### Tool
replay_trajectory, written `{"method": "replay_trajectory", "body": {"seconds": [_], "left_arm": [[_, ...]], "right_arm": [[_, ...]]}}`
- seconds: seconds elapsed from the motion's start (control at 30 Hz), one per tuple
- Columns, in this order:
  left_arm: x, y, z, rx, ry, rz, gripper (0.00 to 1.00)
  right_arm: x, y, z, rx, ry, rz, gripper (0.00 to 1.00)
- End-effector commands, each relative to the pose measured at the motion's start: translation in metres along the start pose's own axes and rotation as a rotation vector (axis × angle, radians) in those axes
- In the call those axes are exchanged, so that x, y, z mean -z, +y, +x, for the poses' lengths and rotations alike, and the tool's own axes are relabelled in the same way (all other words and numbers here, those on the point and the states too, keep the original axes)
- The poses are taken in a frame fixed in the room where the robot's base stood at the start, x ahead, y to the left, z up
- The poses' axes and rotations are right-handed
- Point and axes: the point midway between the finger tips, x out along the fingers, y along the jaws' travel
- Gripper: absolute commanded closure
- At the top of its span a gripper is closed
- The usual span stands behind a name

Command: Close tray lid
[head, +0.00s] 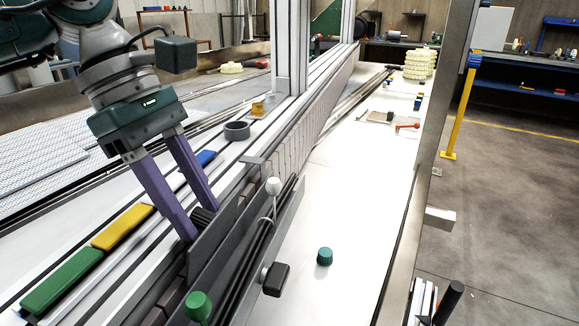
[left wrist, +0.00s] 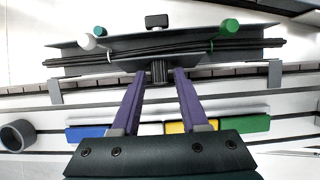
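The tray (head: 290,212) is a long dark grey trough on the side of the conveyor frame, with thin black rods or cables lying along it. A dark grey upright panel (head: 222,238), which looks like its lid, stands along the frame side. A black ribbed handle (left wrist: 159,71) sticks out from this panel. My left gripper (head: 201,223) is open, with its purple fingers on either side of the handle. In the left wrist view small gaps show between handle and fingertips (left wrist: 160,75). The lid's hinge cannot be made out. My right gripper is not in view.
Green (head: 62,281), yellow (head: 122,227) and blue (head: 198,160) blocks lie along the frame. A grey ring (head: 237,131) stands farther back. A green knob (head: 198,306), a white knob (head: 273,186) and a black block (head: 276,279) are at the tray. A green cap (head: 325,256) sits on the white surface.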

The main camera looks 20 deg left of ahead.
Motion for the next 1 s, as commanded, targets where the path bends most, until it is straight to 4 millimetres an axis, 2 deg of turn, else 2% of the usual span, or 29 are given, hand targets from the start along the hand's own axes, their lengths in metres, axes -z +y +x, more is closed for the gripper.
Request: {"method": "replay_trajectory", "body": {"seconds": [0.07, 0.37, 0.77, 1.0], "left_arm": [[-0.0001, 0.0001, -0.0003, 0.0, 0.0, 0.0, 0.66], [-0.0002, 0.0001, -0.0005, 0.0, 0.0, 0.0, 1.0], [-0.0009, 0.0001, -0.0008, 0.0, 0.003, 0.001, 1.0], [-0.0072, 0.0007, -0.0012, -0.002, 0.064, 0.005, 1.0]], "right_arm": [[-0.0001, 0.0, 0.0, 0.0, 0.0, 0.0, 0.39], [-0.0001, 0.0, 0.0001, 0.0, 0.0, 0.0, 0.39], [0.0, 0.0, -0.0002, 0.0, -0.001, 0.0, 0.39], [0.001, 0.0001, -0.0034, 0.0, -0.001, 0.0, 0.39]]}}
